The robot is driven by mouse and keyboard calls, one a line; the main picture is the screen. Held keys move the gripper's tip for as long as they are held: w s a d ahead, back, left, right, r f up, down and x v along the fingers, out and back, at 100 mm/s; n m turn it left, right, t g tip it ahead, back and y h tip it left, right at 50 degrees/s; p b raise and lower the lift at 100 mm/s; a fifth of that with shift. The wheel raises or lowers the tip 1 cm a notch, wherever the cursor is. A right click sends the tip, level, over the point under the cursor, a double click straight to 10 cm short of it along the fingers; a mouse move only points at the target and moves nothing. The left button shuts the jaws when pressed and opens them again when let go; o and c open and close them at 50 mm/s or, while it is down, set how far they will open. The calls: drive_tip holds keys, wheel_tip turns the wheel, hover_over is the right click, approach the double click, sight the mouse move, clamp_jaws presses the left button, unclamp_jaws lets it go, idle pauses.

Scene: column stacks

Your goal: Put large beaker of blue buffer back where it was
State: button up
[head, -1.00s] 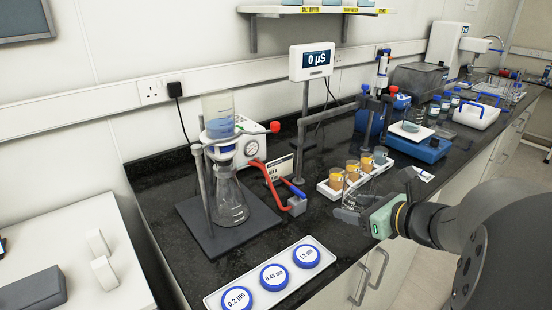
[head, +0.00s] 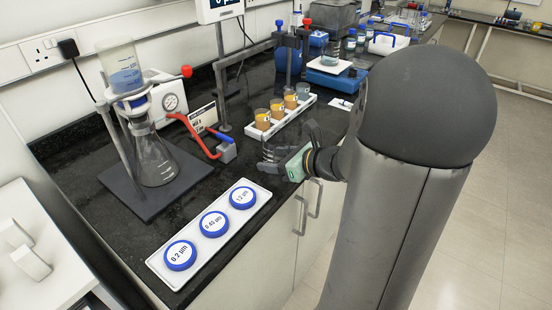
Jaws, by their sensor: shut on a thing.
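My gripper (head: 278,157) is over the front edge of the black bench, just in front of the white tray of small beakers. It is shut on what looks like a clear glass beaker (head: 313,132); its outline is faint and partly hidden by the gripper, and I see no blue liquid in it. Blue liquid stands in the graduated filter funnel (head: 125,75) on top of the clear flask (head: 157,165) at the left.
The white tray (head: 268,133) holds several small beakers, orange and grey-blue. A white tray with three blue-rimmed filter discs (head: 213,223) lies in front. Bare black bench (head: 245,172) lies between the trays.

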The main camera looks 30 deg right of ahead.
drive_tip(key=shift+f, duration=0.2)
drive_tip(key=o, duration=1.1)
drive_tip(key=shift+r, duration=0.1)
drive_tip(key=shift+r, duration=0.2)
drive_tip(key=p+v, duration=0.1)
drive_tip(key=v, duration=1.1)
